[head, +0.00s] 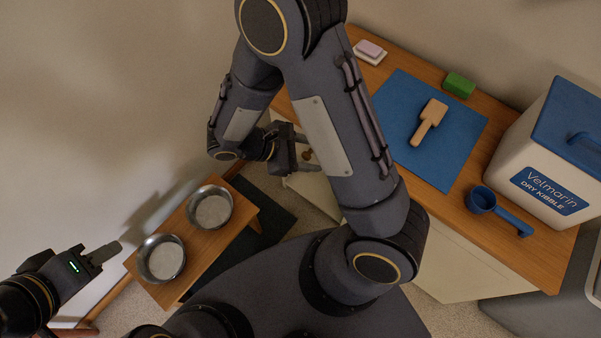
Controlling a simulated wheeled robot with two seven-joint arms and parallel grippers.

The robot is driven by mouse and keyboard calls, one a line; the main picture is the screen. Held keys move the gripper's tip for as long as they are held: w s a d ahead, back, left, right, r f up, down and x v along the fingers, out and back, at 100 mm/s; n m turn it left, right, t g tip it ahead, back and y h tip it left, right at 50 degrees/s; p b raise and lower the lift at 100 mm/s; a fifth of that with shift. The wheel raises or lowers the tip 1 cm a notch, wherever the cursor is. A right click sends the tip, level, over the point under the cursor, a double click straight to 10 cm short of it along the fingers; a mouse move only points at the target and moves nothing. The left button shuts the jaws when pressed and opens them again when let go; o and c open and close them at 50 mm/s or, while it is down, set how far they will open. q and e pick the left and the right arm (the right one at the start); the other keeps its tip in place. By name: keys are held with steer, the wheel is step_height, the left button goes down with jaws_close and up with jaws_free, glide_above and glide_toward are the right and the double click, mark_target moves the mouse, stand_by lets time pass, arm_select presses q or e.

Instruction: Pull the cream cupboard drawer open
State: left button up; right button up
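The cream cupboard (452,262) stands under a wooden top, mostly hidden behind my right arm. A small brown knob (307,155) shows at its front, near the left end of the top. My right gripper (306,152) is at this knob, with its fingers apart, one on each side of it. I cannot tell whether they touch it. The drawer front is largely covered by the arm, and no open gap shows. My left gripper (108,252) is at the lower left, away from the cupboard. Its fingers overlap in view, so its opening is unclear.
On the top are a blue mat (388,100) with a wooden brush (428,122), a green block (459,85), a blue scoop (482,200) and a kibble bin (540,150). Two metal bowls (162,259) sit on a low wooden stand (183,237) at left.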

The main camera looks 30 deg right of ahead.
mark_target(305, 158)
steer(key=w+a+f+n+t+h+b, duration=0.25)
steer(key=f+n+t+b, duration=0.2)
steer(key=f, duration=0.45)
steer(key=w+a+f+n+t+h+b, duration=0.25)
steer(key=f+n+t+h+b, duration=0.2)
steer(key=f, duration=0.45)
arm_select(q)
step_height(305, 158, down, 11)
arm_select(e)
steer(key=shift+n+t+y, duration=0.4)
steer(key=shift+n, duration=0.1)
steer(key=x, duration=0.8)
steer(key=shift+w+f, duration=0.1)
steer(key=shift+f, duration=0.15)
arm_select(q)
steer(key=shift+r, duration=0.1)
arm_select(e)
jaws_close()
